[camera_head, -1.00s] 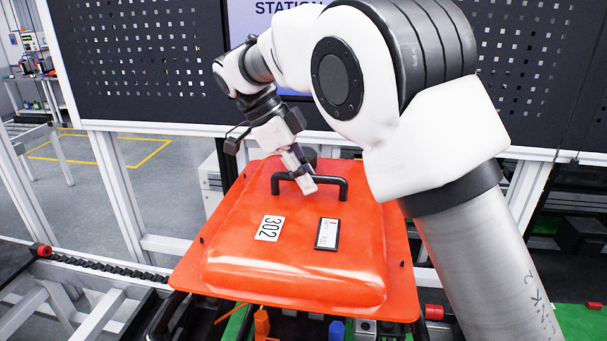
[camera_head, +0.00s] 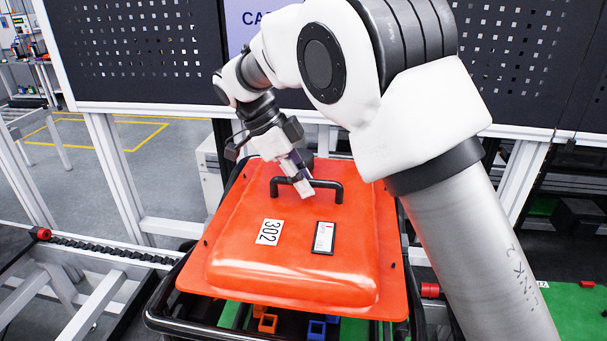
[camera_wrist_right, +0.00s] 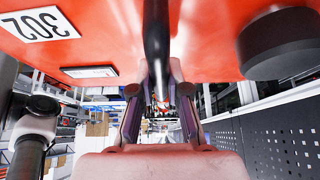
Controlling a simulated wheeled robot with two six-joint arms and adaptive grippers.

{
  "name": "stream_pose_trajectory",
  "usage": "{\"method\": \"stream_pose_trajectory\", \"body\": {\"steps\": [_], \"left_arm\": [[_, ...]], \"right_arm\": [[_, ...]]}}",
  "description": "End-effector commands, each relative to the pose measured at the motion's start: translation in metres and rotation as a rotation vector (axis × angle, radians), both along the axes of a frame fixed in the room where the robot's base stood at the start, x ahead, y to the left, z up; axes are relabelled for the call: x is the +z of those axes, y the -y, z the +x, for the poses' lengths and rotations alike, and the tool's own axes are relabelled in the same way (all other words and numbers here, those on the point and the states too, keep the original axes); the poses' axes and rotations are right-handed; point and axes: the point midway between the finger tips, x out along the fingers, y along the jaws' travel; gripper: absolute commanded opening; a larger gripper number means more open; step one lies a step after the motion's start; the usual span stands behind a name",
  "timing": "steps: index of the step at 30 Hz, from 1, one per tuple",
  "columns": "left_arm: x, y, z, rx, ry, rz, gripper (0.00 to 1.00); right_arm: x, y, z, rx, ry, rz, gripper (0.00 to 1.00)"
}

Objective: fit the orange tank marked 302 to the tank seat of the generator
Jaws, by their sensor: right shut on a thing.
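The orange tank (camera_head: 290,266), with a white 302 label and a black handle (camera_head: 334,190), is held up over a black tubular frame (camera_head: 190,325). My right gripper (camera_head: 306,190) is shut on the handle. In the right wrist view the handle bar (camera_wrist_right: 156,45) runs between the fingers of the right gripper (camera_wrist_right: 160,95), and the tank's orange surface (camera_wrist_right: 120,35) fills the top. A round black cap (camera_wrist_right: 290,42) shows beside it. The tank hides most of the frame below, so I cannot tell whether it touches it. My left gripper is not in view.
Orange blocks (camera_head: 267,323) and blue blocks (camera_head: 317,330) show under the tank's near edge. A conveyor rail (camera_head: 105,251) runs at the left. A perforated dark panel (camera_head: 140,60) stands behind. Green surface (camera_head: 580,310) lies at the right.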

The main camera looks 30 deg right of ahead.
Motion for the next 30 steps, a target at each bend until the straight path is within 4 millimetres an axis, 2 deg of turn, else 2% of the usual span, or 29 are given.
{"method": "stream_pose_trajectory", "body": {"steps": [30], "left_arm": [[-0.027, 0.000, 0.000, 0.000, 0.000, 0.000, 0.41]], "right_arm": [[-0.054, 0.000, 0.000, 0.001, 0.002, -0.002, 0.00]]}}
